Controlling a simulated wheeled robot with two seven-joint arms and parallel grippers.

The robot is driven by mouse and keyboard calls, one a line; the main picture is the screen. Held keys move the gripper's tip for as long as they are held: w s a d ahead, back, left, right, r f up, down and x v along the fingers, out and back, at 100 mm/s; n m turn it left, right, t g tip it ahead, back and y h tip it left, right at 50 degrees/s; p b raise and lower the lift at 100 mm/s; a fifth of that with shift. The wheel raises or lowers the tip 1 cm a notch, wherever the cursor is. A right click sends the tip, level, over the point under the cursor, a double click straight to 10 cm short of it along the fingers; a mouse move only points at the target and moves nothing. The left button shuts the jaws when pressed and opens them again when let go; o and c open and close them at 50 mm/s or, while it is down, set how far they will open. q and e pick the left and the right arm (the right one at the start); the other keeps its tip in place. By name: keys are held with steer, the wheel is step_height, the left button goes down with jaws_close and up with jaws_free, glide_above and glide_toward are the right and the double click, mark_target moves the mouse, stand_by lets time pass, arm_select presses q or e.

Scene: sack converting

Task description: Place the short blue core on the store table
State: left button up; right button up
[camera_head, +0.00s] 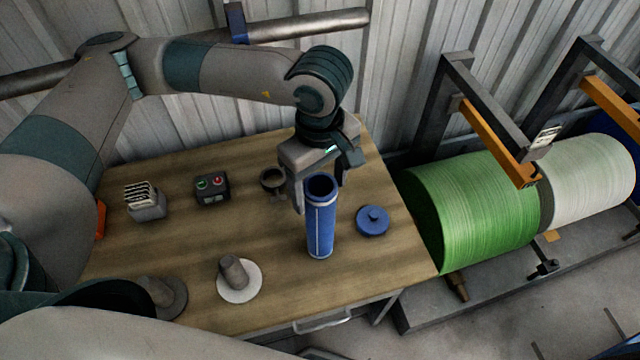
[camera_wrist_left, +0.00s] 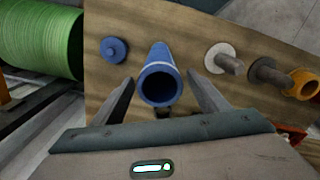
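A blue core (camera_head: 320,225), an open-ended tube, stands upright on the wooden table (camera_head: 190,240), right of its middle. My left gripper (camera_head: 319,190) is over the table at the core's upper end, pointing down. In the left wrist view its fingers (camera_wrist_left: 160,85) are spread, with the core (camera_wrist_left: 158,80) between them and a gap on each side. The core's hollow end faces the wrist camera. I cannot tell how far the fingers reach down beside it. My right gripper is not in view.
A blue knobbed disc (camera_head: 373,221) lies right of the core. A white pegged disc (camera_head: 239,279) and a grey one (camera_head: 165,296) stand at the front. A button box (camera_head: 212,188), a slotted holder (camera_head: 147,201) and a dark cup (camera_head: 272,180) stand behind. A green roll (camera_head: 475,210) is at the right.

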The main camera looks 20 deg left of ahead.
arm_select(q)
steer(key=shift+r, duration=0.15)
step_height(320, 180, up, 12)
steer(key=b, duration=0.5)
stand_by(0.7)
